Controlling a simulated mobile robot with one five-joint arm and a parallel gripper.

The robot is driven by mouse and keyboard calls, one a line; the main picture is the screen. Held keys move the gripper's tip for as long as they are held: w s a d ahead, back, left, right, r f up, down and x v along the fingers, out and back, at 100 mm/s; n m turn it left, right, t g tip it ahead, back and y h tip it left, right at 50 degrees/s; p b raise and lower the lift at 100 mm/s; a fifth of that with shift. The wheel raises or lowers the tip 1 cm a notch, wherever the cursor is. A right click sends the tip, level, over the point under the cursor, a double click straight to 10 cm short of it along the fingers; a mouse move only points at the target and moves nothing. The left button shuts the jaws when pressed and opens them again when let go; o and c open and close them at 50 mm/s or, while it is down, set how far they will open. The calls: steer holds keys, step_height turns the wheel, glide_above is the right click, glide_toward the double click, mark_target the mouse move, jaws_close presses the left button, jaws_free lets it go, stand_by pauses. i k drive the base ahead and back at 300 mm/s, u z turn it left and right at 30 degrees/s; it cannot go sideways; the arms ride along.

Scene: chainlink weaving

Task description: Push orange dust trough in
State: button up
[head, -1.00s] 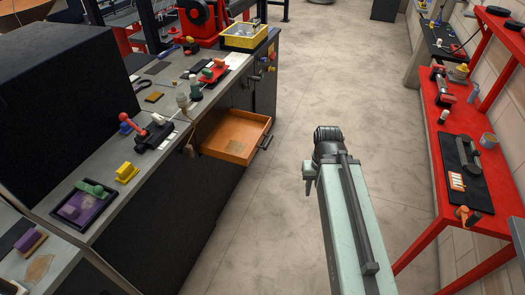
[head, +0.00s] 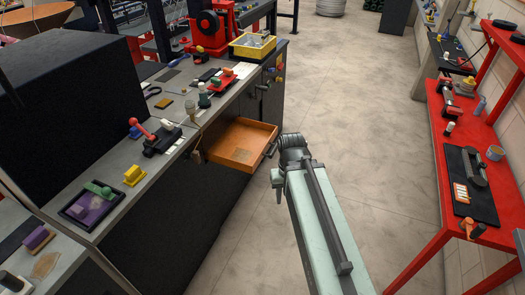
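The orange dust trough (head: 238,146) is an open drawer-like tray that sticks out from the front of the dark workbench on the left. My gripper (head: 278,178) is at the end of my pale green arm, just right of and slightly below the trough's handle side in the picture. I cannot tell whether it touches the handle. The fingers are small and partly hidden by the wrist, so their opening does not show.
The workbench top (head: 150,178) holds a red-handled clamp (head: 147,132), yellow blocks and a yellow bin (head: 252,46). A red table (head: 448,215) with tools stands on the right. The concrete floor (head: 355,120) between them is clear.

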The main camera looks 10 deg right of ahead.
mark_target(244, 143)
steer(key=u, duration=0.05)
steer(key=i, duration=0.95)
steer(key=z, duration=0.1)
